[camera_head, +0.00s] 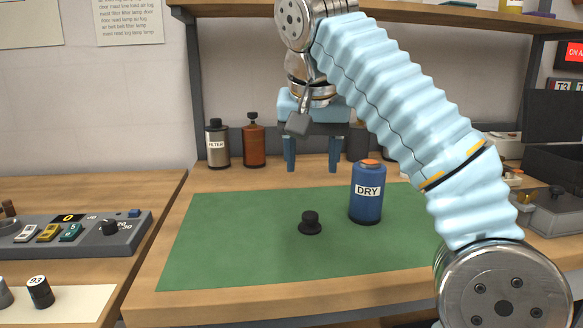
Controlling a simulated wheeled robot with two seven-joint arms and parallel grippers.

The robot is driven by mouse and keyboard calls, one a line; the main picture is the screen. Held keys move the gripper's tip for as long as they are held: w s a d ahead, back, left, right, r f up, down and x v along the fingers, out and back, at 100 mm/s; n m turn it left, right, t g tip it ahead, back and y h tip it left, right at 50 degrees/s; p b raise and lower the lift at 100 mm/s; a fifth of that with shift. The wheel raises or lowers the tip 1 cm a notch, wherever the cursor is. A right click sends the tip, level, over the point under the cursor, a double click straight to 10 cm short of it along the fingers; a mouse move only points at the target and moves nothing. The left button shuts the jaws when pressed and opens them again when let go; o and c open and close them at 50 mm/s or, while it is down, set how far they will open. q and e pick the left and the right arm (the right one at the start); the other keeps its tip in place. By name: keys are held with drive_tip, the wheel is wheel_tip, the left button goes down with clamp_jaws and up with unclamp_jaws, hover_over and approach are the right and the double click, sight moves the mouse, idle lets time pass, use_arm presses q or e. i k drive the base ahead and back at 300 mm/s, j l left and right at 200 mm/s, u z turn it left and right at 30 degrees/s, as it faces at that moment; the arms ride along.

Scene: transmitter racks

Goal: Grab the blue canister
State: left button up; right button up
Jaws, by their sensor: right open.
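The blue canister (367,194) has a white "DRY" label and an orange top. It stands upright on the green mat (230,232), right of the mat's middle. My right gripper (311,164) is open, with two blue fingers pointing down. In the picture it is up and left of the canister, apart from it, with nothing visible between the fingers. My right arm crosses the upper right of the view. My left gripper is not in view.
A small black knob-shaped piece (310,223) stands on the mat left of the canister. A grey "FILTER" bottle (217,144) and an amber bottle (254,141) stand at the back. A shelf (232,4) spans above. The mat's left part is clear.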

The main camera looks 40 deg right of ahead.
sight(367, 191)
drive_tip(key=k+j, duration=0.35)
drive_tip(key=j, duration=0.15)
drive_tip(key=k+j, duration=0.35)
drive_tip(key=j, duration=0.2)
